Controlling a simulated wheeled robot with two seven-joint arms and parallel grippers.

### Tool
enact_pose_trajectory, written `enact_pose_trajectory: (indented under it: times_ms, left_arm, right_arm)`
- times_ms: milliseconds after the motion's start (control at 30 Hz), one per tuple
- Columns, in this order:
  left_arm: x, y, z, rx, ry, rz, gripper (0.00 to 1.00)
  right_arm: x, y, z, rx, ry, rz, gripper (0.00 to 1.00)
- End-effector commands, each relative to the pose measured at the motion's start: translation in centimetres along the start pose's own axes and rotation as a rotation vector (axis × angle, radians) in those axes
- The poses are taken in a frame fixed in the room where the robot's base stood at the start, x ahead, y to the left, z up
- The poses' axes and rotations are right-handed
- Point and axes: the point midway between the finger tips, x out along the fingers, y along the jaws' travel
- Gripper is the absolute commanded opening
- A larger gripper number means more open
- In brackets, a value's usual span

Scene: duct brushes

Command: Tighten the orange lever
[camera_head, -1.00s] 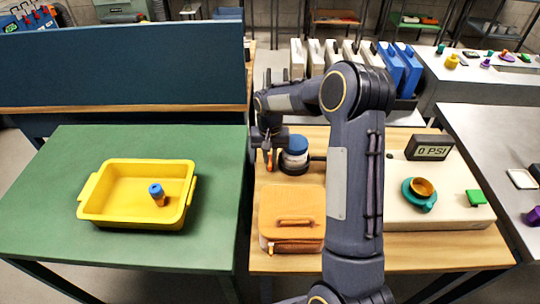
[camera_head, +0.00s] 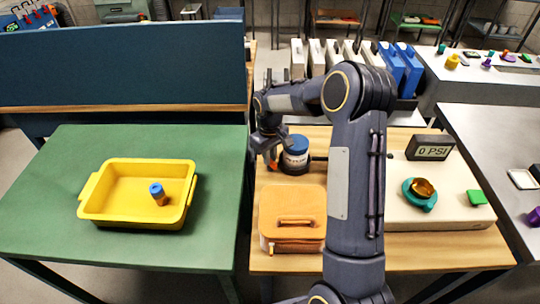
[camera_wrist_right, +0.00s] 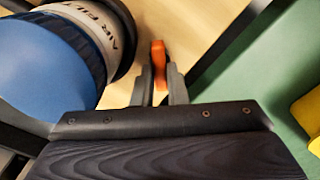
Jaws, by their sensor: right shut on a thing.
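The orange lever (camera_head: 273,165) is at the left side of the blue-topped canister (camera_head: 296,146). In the right wrist view the lever (camera_wrist_right: 158,62) stands between the two grey fingers. My right gripper (camera_head: 270,155) is shut on the lever, just left of the canister. The canister also shows in the wrist view (camera_wrist_right: 50,60), with a blue top and a white band whose lettering is partly cut off. The gripper body hides the lever's lower part there. My left gripper is not in view.
An orange case (camera_head: 292,225) sits in front of the canister. A gauge reading 0 PSI (camera_head: 430,148) stands on the right. A yellow tray (camera_head: 100,208) with a small blue-capped item (camera_head: 158,194) lies on the green table (camera_head: 60,250). My right arm crosses over the wooden table.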

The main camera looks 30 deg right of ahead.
Motion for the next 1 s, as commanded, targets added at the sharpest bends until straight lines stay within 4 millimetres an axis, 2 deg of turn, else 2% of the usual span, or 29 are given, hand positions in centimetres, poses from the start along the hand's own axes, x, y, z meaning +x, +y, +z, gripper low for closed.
enact_pose_trajectory:
  times_ms: [600, 1000]
  left_arm:
    - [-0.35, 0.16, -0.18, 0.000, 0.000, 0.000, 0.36]
    - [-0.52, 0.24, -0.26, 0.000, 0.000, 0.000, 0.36]
  right_arm:
    - [-0.15, -0.13, 0.00, -0.561, 0.002, 0.003, 0.00]
    - [-0.15, -0.24, 0.01, -0.771, 0.003, 0.003, 0.00]
